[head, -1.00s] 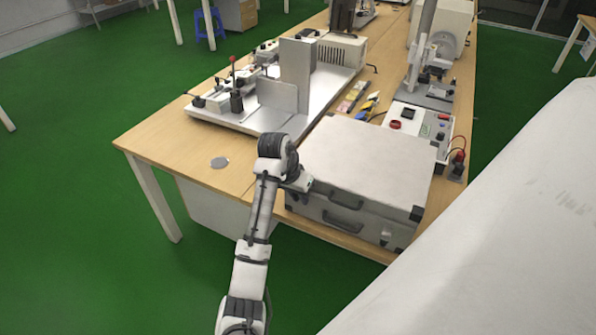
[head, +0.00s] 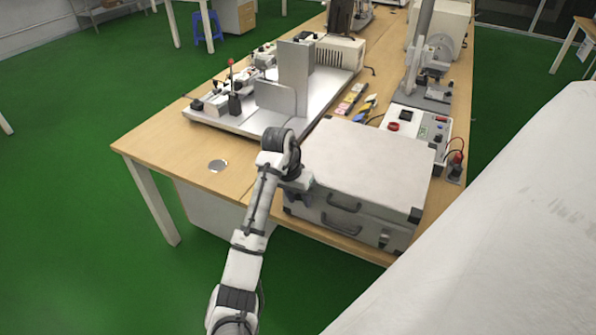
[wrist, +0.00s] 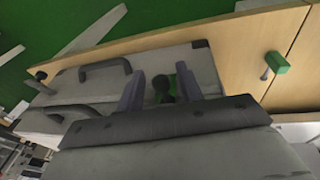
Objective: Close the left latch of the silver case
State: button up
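The silver case (head: 370,165) lies flat on the table with its lid down, its latch side facing the near edge. The right latch (head: 384,239) shows on its front. In the head view the left latch is hidden behind my gripper (head: 299,197), which is at the case's front left. In the wrist view my gripper (wrist: 160,90) is open, its two grey fingers apart over the case front (wrist: 105,98). A dark piece with green by it (wrist: 163,88), apparently the left latch, shows between them. Whether the fingers touch it I cannot tell.
Two dark handles (head: 345,203) are on the case front, right of my gripper. A machine on a metal base (head: 262,118) stands behind left. A control box (head: 415,125) is behind the case. The table's left front corner is mostly clear, with a round disc (head: 218,165).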

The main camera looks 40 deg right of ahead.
jog(key=v, duration=1.4)
jog(key=shift+f, duration=0.1)
dwell(0.3)
